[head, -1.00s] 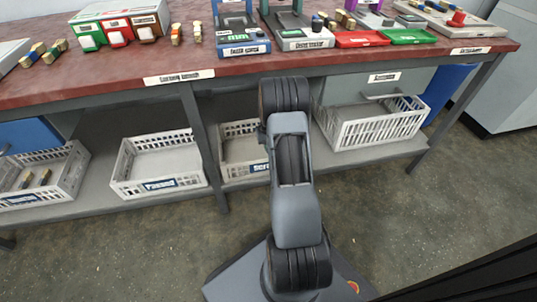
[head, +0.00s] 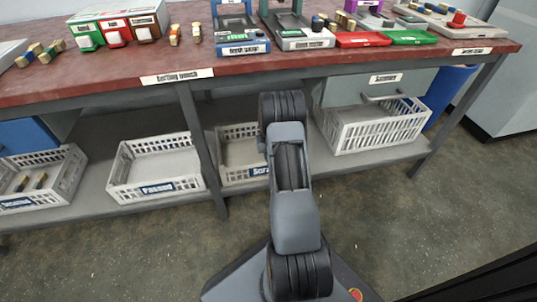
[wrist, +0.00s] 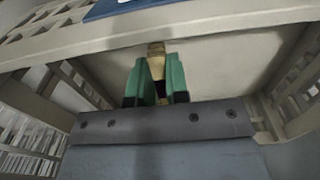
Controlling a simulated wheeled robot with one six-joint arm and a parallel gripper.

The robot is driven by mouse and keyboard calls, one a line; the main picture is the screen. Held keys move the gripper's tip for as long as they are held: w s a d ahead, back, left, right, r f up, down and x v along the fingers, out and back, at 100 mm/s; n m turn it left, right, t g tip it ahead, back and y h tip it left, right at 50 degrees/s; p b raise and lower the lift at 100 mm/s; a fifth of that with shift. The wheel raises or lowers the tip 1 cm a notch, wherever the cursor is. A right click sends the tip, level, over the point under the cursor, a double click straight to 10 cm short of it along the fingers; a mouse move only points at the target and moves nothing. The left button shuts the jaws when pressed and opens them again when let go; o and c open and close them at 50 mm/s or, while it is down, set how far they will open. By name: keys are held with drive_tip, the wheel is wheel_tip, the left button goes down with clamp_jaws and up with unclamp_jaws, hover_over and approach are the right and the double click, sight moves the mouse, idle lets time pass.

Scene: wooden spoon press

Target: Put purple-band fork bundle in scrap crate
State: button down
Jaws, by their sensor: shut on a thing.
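My gripper (wrist: 156,80) shows in the wrist view with its two green fingers shut on a pale wooden bundle (wrist: 156,62). A dark band shows low on the bundle between the fingers; its colour is hard to tell. The fingers and bundle are at a white crate, with its slotted walls on both sides and its rim (wrist: 110,36) with a blue label across the top. In the head view the scrap crate (head: 240,150) stands on the lower shelf, its label partly hidden by my arm. My gripper is hidden behind the arm there.
The Passed crate (head: 155,165) and another labelled crate (head: 45,180) stand to the left on the shelf, the latter holding small bundles. An empty-looking white crate (head: 375,125) is to the right. A bench leg (head: 205,150) stands beside the scrap crate. The red bench top (head: 110,75) overhangs the shelf.

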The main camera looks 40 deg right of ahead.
drive_tip(key=shift+f, duration=0.45)
drive_tip(key=c, duration=1.1)
unclamp_jaws()
wheel_tip(320, 180, up, 9)
drive_tip(key=p, duration=0.4)
drive_tip(key=shift+f, duration=0.1)
drive_tip(key=shift+s, duration=0.1)
